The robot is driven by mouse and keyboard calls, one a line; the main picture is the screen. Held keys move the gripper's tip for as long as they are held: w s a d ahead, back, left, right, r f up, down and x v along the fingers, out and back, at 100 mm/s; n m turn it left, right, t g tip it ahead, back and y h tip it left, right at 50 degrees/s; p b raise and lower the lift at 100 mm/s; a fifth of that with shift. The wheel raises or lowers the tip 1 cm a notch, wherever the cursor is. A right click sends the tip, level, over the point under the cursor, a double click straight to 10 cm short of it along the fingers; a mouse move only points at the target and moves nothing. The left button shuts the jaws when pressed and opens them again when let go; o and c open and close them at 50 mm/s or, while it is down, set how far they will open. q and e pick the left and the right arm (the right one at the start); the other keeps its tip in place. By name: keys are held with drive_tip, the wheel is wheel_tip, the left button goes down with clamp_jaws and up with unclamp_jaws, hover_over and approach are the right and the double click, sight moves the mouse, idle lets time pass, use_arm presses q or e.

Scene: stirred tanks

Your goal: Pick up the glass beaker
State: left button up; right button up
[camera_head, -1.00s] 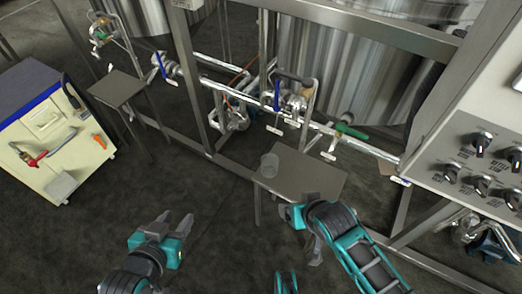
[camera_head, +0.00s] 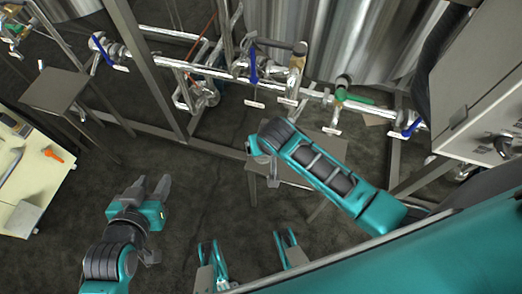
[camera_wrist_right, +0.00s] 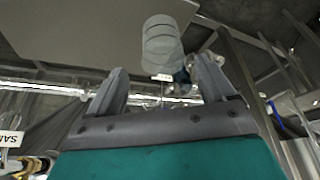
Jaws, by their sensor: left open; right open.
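The clear glass beaker (camera_wrist_right: 162,45) shows in the right wrist view, at the edge of a grey metal plate. It lies just beyond the fingertips of my right gripper (camera_wrist_right: 160,78), roughly in line with the gap between them. The fingers are open and empty, and the beaker is not held. In the head view my right arm covers the beaker. My left gripper (camera_head: 151,187) is open and empty over the dark floor, well to the left of the small metal table (camera_head: 328,147).
Steel pipes (camera_head: 210,68) with blue-handled valves run behind the small table, in front of the large tanks (camera_head: 355,40). A control box (camera_head: 470,110) stands at right and a white cabinet (camera_head: 30,175) at left. The floor between is open.

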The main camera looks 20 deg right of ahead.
drive_tip(key=b+x, duration=0.1)
drive_tip(key=x, duration=0.2)
drive_tip(key=shift+w+f, duration=0.1)
drive_tip(key=shift+f, duration=0.1)
drive_tip(key=b+x, duration=0.1)
drive_tip(key=x, duration=0.1)
drive_tip(key=b+x, duration=0.2)
drive_tip(key=x, duration=0.1)
drive_tip(key=shift+w+a+f, duration=0.1)
drive_tip(key=shift+a, duration=0.15)
drive_tip(key=shift+c, duration=1.2)
drive_tip(key=c, duration=0.8)
